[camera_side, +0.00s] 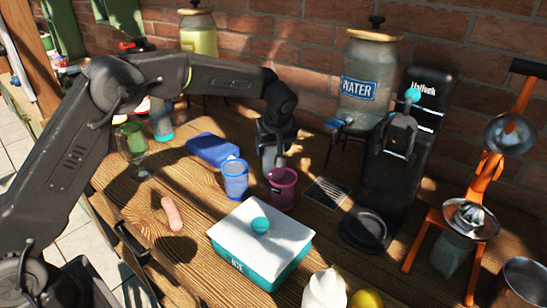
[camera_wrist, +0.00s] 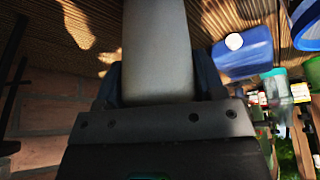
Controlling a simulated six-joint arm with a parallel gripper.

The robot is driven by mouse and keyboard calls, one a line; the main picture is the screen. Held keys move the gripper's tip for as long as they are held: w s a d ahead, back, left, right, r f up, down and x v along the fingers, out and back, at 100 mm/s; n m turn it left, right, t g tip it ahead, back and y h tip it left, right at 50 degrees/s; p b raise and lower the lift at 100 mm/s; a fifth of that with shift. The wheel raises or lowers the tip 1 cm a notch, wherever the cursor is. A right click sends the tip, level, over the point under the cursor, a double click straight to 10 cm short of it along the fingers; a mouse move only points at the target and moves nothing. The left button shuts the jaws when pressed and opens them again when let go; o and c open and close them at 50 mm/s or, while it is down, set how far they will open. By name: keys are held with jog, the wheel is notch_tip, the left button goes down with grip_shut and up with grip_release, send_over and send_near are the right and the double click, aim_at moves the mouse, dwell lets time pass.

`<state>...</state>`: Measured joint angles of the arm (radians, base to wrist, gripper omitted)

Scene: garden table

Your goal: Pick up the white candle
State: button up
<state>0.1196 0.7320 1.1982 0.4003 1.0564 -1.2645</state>
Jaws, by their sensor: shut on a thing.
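The white candle (camera_wrist: 158,50) is a plain pale cylinder, greyish in shade, between the two fingers of my gripper (camera_wrist: 160,88) in the wrist view. My gripper is shut on it. In the side view my gripper (camera_side: 273,140) points down behind the blue and pink cups, near the brick wall. A pale part of the candle (camera_side: 269,159) shows under the fingers there. The pink cup hides its lower end, so I cannot tell whether it touches the table.
The blue cup (camera_side: 235,180) and pink cup (camera_side: 282,189) stand close in front. A blue box (camera_side: 212,149) lies left, also in the wrist view (camera_wrist: 243,54). A water dispenser (camera_side: 368,80) and black coffee machine (camera_side: 412,150) stand right. A teal-and-white box (camera_side: 262,243) sits in front.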

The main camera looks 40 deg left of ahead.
jog(key=c, duration=0.3)
jog(key=shift+r, duration=0.1)
